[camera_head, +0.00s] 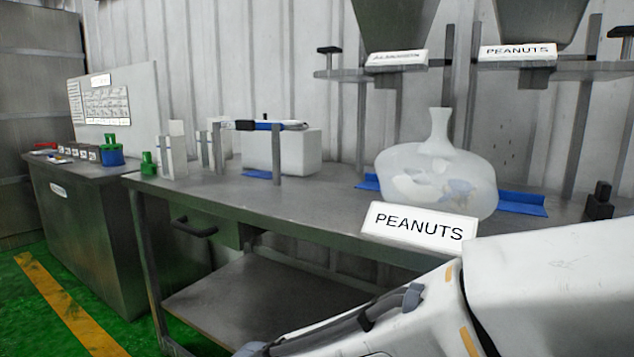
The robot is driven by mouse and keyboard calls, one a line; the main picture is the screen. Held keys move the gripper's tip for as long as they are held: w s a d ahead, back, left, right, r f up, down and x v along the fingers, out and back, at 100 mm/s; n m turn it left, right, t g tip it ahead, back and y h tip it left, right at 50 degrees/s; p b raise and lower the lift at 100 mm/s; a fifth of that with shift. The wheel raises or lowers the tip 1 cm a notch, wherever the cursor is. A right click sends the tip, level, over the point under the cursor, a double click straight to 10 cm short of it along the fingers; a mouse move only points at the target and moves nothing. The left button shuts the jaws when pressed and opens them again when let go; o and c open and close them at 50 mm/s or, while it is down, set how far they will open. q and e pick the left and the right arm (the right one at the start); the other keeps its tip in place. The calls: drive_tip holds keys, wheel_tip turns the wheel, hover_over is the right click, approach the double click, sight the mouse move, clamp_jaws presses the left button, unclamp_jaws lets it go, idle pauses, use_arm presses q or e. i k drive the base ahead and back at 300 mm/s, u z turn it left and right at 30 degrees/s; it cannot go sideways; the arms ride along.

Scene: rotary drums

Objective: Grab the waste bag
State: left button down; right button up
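A translucent, pale bag (437,172) with a narrow, upright neck stands on the right part of the grey metal table (330,207). It looks like the waste bag, and crumpled white and blue bits show through its side. A white arm of mine crosses the lower right corner, in front of the table and below the bag. Its gripper is outside the picture. My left arm and gripper do not show either.
A white PEANUTS sign (420,226) sits at the table's front edge before the bag. Blue strips (522,204) lie beside the bag. A white box (282,151) stands to the left. Hoppers (397,22) hang above. The table's middle is mostly clear.

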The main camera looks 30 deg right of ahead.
sight(434, 174)
drive_tip(key=u, duration=1)
drive_tip(key=i, duration=1.65)
drive_tip(key=z, duration=2.95)
